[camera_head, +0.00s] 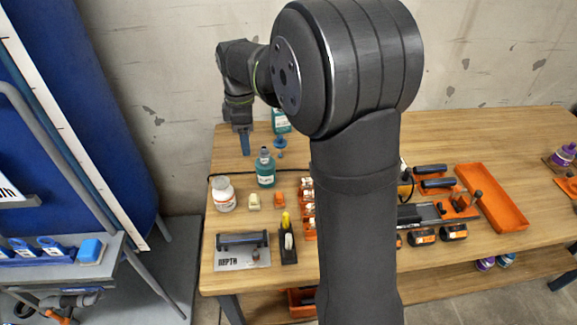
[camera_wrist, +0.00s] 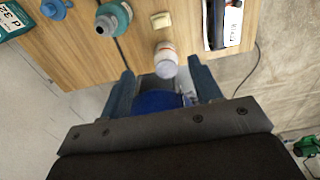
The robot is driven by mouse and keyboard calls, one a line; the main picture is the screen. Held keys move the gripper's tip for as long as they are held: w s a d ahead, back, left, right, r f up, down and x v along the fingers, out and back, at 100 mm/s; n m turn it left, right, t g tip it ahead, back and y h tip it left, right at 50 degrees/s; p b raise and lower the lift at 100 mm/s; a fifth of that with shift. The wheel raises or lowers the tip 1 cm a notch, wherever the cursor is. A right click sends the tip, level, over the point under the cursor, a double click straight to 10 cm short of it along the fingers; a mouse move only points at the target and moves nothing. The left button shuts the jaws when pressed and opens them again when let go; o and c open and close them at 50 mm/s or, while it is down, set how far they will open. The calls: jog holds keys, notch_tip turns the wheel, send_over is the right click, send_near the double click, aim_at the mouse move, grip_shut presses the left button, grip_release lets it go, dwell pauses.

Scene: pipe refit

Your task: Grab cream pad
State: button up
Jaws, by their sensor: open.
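The cream pad (camera_head: 254,201) is a small block lying on the wooden table, between a white jar and an orange block. It also shows near the top of the wrist view (camera_wrist: 161,20), ahead of my fingertips and apart from them. My gripper (camera_head: 244,146) is at the back left of the table, above and behind the pad. In the wrist view its two blue fingers (camera_wrist: 161,70) are spread, with nothing held between them. The white jar shows in the gap between the fingertips in that view.
The white jar (camera_head: 224,195) stands left of the pad, and the teal bottle (camera_head: 265,168) stands behind it. The orange block (camera_head: 279,200) lies to its right. A black tool stand (camera_head: 288,249) and a grey plate (camera_head: 261,257) are in front. My arm hides the table's middle.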

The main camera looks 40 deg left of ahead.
jog(key=m, duration=1.8)
send_over(253, 197)
notch_tip(253, 197, down, 7)
jog(key=f, duration=1.2)
jog(key=shift+s+d, duration=0.1)
jog(key=shift+d, duration=0.2)
jog(key=shift+a+f, duration=0.15)
jog(key=shift+f, duration=1.2)
jog(key=shift+a+f, duration=0.15)
jog(key=shift+f, duration=1.15)
jog(key=c, duration=1.1)
